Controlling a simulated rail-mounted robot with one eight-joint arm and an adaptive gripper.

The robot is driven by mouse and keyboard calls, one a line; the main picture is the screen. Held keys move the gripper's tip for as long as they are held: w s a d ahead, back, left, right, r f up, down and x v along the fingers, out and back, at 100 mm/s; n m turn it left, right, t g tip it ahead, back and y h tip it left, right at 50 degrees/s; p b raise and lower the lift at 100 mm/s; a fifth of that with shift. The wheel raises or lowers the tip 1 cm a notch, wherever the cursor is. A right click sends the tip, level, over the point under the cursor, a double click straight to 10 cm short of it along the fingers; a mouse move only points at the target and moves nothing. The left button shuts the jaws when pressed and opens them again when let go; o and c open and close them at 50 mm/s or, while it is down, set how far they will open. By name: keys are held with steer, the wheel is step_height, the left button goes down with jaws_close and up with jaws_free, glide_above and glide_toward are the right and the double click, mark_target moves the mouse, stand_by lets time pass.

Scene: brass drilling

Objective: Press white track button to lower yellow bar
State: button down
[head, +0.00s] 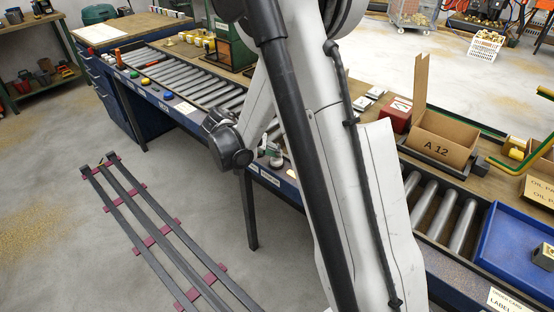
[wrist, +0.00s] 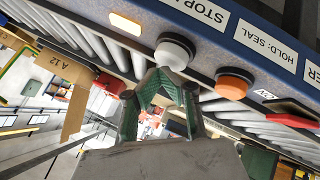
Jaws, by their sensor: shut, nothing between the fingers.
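The white button (wrist: 175,50) is a round cap in a dark collar on the blue rail in the wrist view. My gripper (wrist: 160,76) has its green fingers shut together and empty. The fingertips are right beside the lower left of the white button in the picture; I cannot tell whether they touch it. In the head view my arm hides the gripper. A bent yellow-and-green bar (head: 541,150) stands over the conveyor's right end in the head view.
A lit amber panel (wrist: 126,23) is on the rail's other side. A cardboard box (head: 440,140) marked A 12 and a blue tray (head: 500,233) are on the right.

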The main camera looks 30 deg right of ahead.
mark_target(275, 159)
steer(key=shift+f+b, duration=0.35)
stand_by(0.5)
steer(key=shift+r, duration=0.1)
steer(key=shift+r+p, duration=0.3)
steer(key=shift+r, duration=0.4)
steer(key=shift+r+p, duration=1.45)
steer(key=shift+r, duration=1.55)
steer(key=s+a+r+n+t+y, duration=0.3)
steer(key=s+a+r+n+y, duration=0.15)
steer(key=s+a+r, duration=0.4)
steer(key=s+a+r+n+t+y, duration=0.2)
steer(key=s+a, duration=0.2)
steer(key=s, duration=0.3)
steer(key=s+a+r+n+t+y, duration=0.2)
steer(key=s+a, duration=0.2)
steer(key=s, duration=0.3)
steer(key=shift+r+n+y, duration=0.35)
steer(key=shift+r, duration=0.05)
